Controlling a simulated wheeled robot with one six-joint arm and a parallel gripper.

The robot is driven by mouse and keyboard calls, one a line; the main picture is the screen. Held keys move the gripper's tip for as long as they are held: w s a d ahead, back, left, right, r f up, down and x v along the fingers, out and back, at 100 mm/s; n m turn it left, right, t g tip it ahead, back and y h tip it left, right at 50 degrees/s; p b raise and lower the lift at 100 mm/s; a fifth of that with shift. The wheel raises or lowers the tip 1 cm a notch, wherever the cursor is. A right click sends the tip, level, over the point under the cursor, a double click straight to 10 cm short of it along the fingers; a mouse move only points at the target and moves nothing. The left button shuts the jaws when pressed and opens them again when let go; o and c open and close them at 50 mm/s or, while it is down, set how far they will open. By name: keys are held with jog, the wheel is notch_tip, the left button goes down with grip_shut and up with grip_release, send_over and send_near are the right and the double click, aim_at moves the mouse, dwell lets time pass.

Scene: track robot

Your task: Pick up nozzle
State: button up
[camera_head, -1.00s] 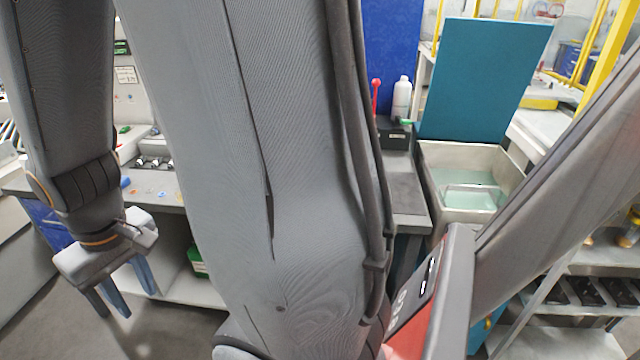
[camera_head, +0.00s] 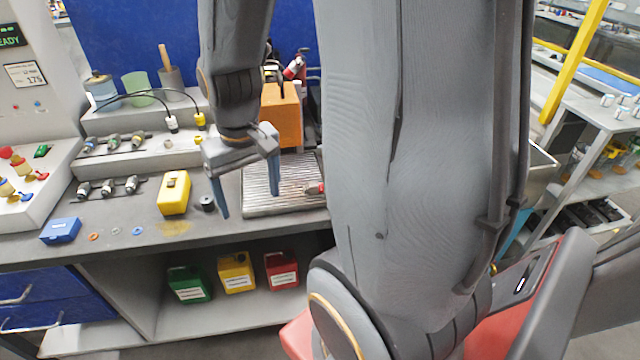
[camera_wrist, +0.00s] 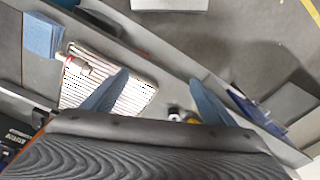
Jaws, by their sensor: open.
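Several small metal nozzle-like fittings stand in two rows on the bench at the left in the head view, a back row (camera_head: 114,142) on a step and a front row (camera_head: 107,187). I cannot tell which is the nozzle. A red-tipped piece (camera_head: 315,188) lies at the right of the ribbed metal tray (camera_head: 255,208), partly hidden by my arm; a red and silver piece (camera_wrist: 77,66) shows on the tray in the wrist view. My gripper (camera_head: 249,200) is open and empty above the tray's left edge, apart from the fittings. Its blue fingers (camera_wrist: 158,77) also show in the wrist view.
A yellow case (camera_head: 174,195) and a black cylinder (camera_head: 207,203) stand left of my gripper. A blue box (camera_head: 61,230) and small rings lie farther left. An orange block (camera_head: 282,115) stands behind. Green, yellow and red bins (camera_head: 189,283) are on the shelf below.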

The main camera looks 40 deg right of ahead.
jog(key=w+d+m, duration=0.2)
jog(key=d, duration=0.7)
jog(key=m+g, duration=0.1)
jog(key=m, duration=0.2)
send_near(317, 188)
jog(key=shift+w+d+f, duration=0.5)
jog(key=shift+w, duration=0.2)
jog(key=shift+s+d+f, duration=0.1)
jog(key=shift+d+f, duration=0.1)
jog(key=shift+f+p, duration=0.3)
jog(key=shift+a+f+p, duration=0.1)
jog(key=shift+f+p, duration=1)
jog(key=shift+f, duration=2.3)
jog(key=shift+c, duration=0.4)
jog(key=c, duration=1.1)
